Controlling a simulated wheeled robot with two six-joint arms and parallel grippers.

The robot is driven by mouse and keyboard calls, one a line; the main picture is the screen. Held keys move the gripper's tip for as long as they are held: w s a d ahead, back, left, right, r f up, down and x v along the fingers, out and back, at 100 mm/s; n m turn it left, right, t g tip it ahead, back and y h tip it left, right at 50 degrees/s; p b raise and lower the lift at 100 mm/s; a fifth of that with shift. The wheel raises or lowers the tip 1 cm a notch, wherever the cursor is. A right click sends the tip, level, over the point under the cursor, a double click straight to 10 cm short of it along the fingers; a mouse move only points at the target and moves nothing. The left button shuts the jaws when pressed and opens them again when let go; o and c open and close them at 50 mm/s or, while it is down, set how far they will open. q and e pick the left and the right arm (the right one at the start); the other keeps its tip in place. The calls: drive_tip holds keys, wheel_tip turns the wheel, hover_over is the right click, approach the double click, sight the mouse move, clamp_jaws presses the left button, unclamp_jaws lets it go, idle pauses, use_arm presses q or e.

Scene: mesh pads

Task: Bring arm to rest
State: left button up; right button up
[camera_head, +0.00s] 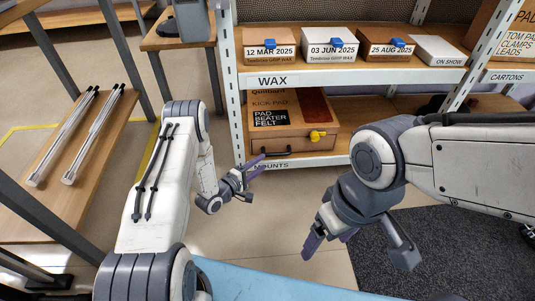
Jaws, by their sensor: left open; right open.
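My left arm (158,200) comes in from the lower left, and its gripper (256,171) is open and empty in front of the shelf's lower level. Its purple-tipped fingers point right toward the drawer box. My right arm (480,165) comes in from the right, and its gripper (328,246) hangs downward, open, with purple fingertips near the bottom centre. Nothing shows between the fingers of either gripper. Both grippers are apart from each other, with floor visible between them.
A white-framed shelf (350,78) holds dated boxes with blue clips (270,47) on top. Below is a wooden drawer box (292,122) with a yellow item (317,135). A wooden rack (95,140) with metal rods stands left. A blue surface (270,283) lies in front; a dark mat (440,255) lies right.

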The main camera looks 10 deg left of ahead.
use_arm(q)
drive_tip(key=shift+s+a, duration=0.35)
drive_tip(key=shift+s, duration=0.3)
